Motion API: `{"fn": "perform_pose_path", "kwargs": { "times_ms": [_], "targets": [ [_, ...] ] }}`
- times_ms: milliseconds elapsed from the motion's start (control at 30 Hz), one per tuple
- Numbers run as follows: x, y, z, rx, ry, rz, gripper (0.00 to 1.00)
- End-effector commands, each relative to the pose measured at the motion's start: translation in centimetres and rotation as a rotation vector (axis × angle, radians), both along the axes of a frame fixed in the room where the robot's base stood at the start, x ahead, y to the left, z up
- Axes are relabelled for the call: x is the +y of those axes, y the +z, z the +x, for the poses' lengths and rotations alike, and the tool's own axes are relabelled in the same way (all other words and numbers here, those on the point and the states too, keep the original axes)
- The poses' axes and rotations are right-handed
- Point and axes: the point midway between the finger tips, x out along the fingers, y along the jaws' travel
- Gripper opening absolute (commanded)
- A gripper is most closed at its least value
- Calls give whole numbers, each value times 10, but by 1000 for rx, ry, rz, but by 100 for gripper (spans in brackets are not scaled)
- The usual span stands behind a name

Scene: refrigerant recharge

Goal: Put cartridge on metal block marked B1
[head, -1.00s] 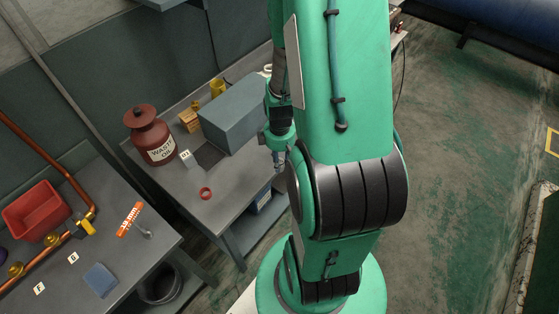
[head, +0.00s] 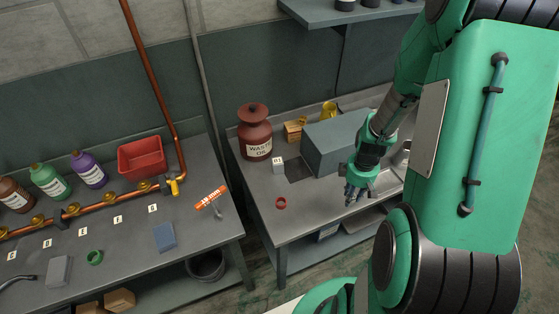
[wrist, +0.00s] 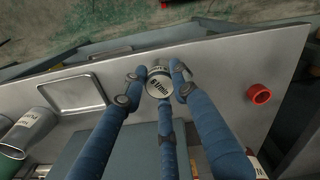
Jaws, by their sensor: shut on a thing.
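My gripper (head: 360,190) is over the right-hand bench, in front of the large grey box. In the wrist view its blue fingers (wrist: 155,85) are closed around a small metallic cylinder with dark lettering, the cartridge (wrist: 158,86). Its lower end is hidden, so I cannot tell whether it touches the bench. Another grey block (head: 59,271) lies on the left bench, with no readable mark.
The red-brown waste oil can (head: 254,140), grey box (head: 335,142) and red ring (head: 281,203) are on the right bench (head: 290,228). The ring also shows in the wrist view (wrist: 259,93). Copper pipe (head: 110,203), red bin (head: 140,158) and bottles occupy the left bench.

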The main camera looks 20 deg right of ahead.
Motion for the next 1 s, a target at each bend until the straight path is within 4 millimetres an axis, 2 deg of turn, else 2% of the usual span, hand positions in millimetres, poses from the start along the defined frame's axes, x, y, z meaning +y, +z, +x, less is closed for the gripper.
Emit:
{"fn": "perform_pose_path", "kwargs": {
  "times_ms": [200, 600, 800, 1000],
  "targets": [
    [33, 15, 37, -2, 223, -1, 0],
    [106, 39, 94, -1, 642, -1, 0],
    [144, 51, 116, -1, 834, -1, 0],
    [171, 59, 128, 0, 963, -1, 0]
  ]
}}
